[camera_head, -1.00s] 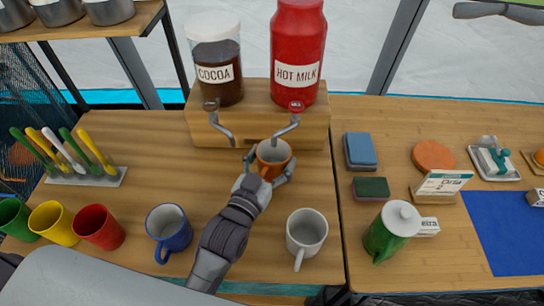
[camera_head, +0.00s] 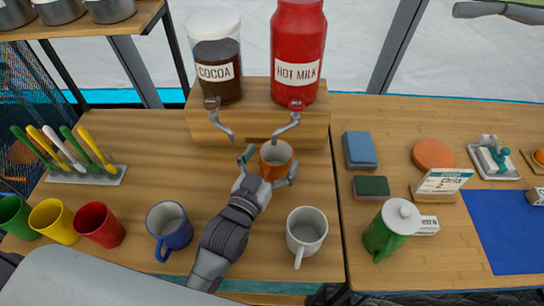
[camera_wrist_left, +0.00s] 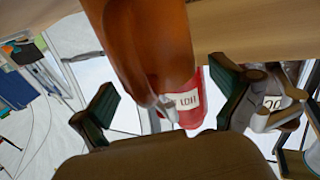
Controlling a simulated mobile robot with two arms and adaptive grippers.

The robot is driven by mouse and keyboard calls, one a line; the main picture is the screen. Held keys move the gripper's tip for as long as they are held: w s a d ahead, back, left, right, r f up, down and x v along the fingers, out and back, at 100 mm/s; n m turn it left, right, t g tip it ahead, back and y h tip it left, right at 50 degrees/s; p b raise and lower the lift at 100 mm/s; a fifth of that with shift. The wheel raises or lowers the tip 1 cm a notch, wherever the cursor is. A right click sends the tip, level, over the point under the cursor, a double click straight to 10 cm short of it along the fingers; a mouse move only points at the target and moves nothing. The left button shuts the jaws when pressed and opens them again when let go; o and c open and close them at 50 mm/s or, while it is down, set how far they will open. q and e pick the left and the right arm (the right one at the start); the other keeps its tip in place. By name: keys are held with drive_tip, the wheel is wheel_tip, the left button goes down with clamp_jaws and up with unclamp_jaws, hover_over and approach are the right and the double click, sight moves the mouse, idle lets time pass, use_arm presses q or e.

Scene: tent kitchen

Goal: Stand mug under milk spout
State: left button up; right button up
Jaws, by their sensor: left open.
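An orange mug (camera_head: 276,153) stands upright on the wooden table, below the tip of the hot milk spout (camera_head: 286,127). It looks close under that spout; exact alignment in depth is hard to judge. My left gripper (camera_head: 268,170) is open, with one finger on each side of the mug and visible gaps between. In the left wrist view the mug (camera_wrist_left: 150,40) fills the top middle, between the spread green-padded fingers of the gripper (camera_wrist_left: 167,105). The red hot milk dispenser (camera_head: 298,40) stands on a wooden stand (camera_head: 260,132). My right gripper is out of view.
The cocoa dispenser (camera_head: 216,60) and its spout (camera_head: 220,125) are left of the milk. A white mug (camera_head: 306,230), a blue mug (camera_head: 170,228) and a red cup (camera_head: 100,225) stand at the front. A green pitcher (camera_head: 388,232) is on the right table.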

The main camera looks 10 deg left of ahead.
use_arm(q)
drive_tip(key=shift+s+f, duration=0.15)
drive_tip(key=shift+f, duration=0.7)
drive_tip(key=shift+r, duration=0.6)
drive_tip(key=s, duration=0.3)
drive_tip(key=s+a, duration=0.1)
drive_tip(key=s, duration=0.2)
drive_tip(key=s+a, duration=0.1)
drive_tip(key=s, duration=0.2)
drive_tip(key=shift+s+r+b, duration=0.1)
drive_tip(key=shift+s+b, duration=0.2)
drive_tip(key=shift+s, duration=0.1)
drive_tip(key=shift+s+a+r, duration=0.15)
drive_tip(key=shift+s+r, duration=0.05)
drive_tip(key=shift+s, duration=0.6)
